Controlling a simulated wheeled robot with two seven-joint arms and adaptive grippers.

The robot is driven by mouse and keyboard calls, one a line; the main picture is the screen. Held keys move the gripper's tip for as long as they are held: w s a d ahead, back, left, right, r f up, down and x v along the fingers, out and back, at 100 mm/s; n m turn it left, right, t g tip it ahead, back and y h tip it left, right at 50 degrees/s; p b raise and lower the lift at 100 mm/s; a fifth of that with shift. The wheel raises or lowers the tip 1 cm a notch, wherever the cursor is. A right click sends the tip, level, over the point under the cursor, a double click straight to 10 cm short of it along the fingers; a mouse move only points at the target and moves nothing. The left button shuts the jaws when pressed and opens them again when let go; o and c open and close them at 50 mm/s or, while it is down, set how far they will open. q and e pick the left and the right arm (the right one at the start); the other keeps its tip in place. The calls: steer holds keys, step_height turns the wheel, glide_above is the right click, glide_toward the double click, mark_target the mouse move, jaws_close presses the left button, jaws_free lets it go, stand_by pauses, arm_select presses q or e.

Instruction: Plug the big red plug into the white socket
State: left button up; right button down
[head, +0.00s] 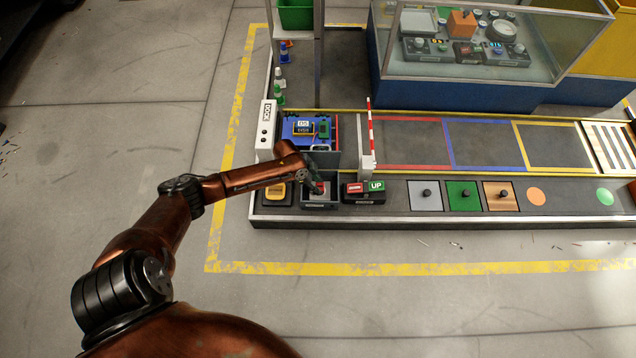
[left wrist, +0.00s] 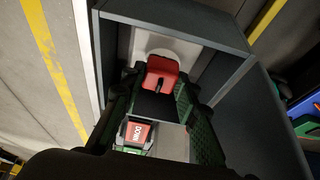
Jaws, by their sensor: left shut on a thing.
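The big red plug (left wrist: 162,72) is between the fingers of my left gripper (left wrist: 160,95) in the left wrist view. The gripper is shut on it. In the head view my left gripper (head: 318,180) is over an open dark grey box (head: 319,205), and a bit of red shows at its fingertips. In the left wrist view the box (left wrist: 175,22) has a pale panel inside, and a white surface (left wrist: 150,42), likely the white socket, shows behind the plug. Whether the plug touches it I cannot tell. My right gripper is not in view.
A red and green UP/DOWN button box (head: 364,192) stands just right of the grey box. A yellow-buttoned box (head: 276,194) is at its left. A blue unit (head: 300,132) and a white DOCK post (head: 266,128) stand behind. A striped barrier (head: 370,140) rises nearby.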

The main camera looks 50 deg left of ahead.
arm_select(q)
steer(key=shift+f, duration=0.35)
steer(key=o, duration=1.2)
steer(key=shift+c, duration=0.2)
steer(key=v, duration=1.2)
steer(key=shift+w+d, duration=0.1)
steer(key=shift+w, duration=0.05)
